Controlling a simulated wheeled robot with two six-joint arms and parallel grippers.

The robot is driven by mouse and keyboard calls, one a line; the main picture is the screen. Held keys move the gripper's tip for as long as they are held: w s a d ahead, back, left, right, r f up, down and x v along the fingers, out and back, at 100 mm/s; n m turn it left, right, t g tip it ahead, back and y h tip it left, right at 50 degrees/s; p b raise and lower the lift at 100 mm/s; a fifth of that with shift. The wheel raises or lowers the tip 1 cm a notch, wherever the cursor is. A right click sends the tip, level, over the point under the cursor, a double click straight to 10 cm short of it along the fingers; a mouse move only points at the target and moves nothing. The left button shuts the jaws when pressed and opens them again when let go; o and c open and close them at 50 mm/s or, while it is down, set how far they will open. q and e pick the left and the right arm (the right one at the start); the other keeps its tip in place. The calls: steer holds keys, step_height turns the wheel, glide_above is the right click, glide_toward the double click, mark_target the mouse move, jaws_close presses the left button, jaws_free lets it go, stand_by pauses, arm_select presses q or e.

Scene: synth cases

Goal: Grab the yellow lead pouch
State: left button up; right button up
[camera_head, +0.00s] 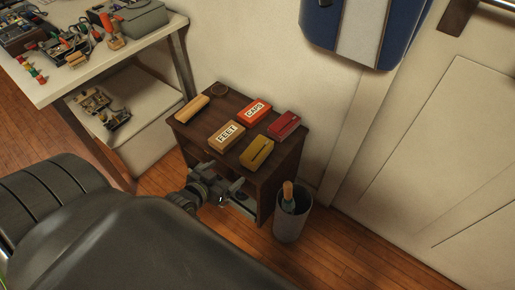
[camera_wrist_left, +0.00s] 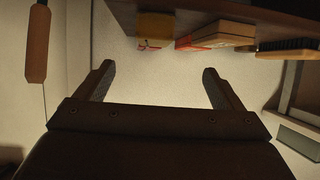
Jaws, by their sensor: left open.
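The yellow pouch (camera_head: 257,152) has a dark slot on top and lies at the front right corner of a small dark wooden stand (camera_head: 211,107). In the left wrist view, which looks upside down, a yellow block (camera_wrist_left: 155,25) at the top edge is probably this pouch. My left gripper (camera_head: 236,194) is just in front of the stand, below its top and apart from the pouch. The left wrist view shows its fingers (camera_wrist_left: 158,73) wide apart with nothing between them. My right gripper is not in view.
A grey bin (camera_head: 292,222) with a wooden-handled tool stands right of the stand. A cluttered white table (camera_head: 80,45) is at upper left.

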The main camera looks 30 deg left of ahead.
arm_select(q)
steer(key=b, duration=0.3)
glide_toward(258, 148)
steer(key=w, duration=0.1)
steer(key=w+f, duration=0.1)
steer(key=w, duration=0.1)
steer(key=shift+w+a+f+t, duration=0.2)
steer(key=shift+f+t, duration=0.1)
steer(key=shift+f, duration=0.1)
steer(key=shift+w+f, duration=0.1)
steer(key=shift+w, duration=0.15)
steer(key=b+x, duration=0.1)
steer(key=x, duration=0.2)
steer(key=shift+w+d+f, duration=0.15)
steer(key=shift+w+f, duration=0.05)
steer(key=shift+w, duration=0.05)
steer(key=shift+w+f, duration=0.15)
steer(key=shift+w, duration=0.35)
steer(key=c, duration=1.1)
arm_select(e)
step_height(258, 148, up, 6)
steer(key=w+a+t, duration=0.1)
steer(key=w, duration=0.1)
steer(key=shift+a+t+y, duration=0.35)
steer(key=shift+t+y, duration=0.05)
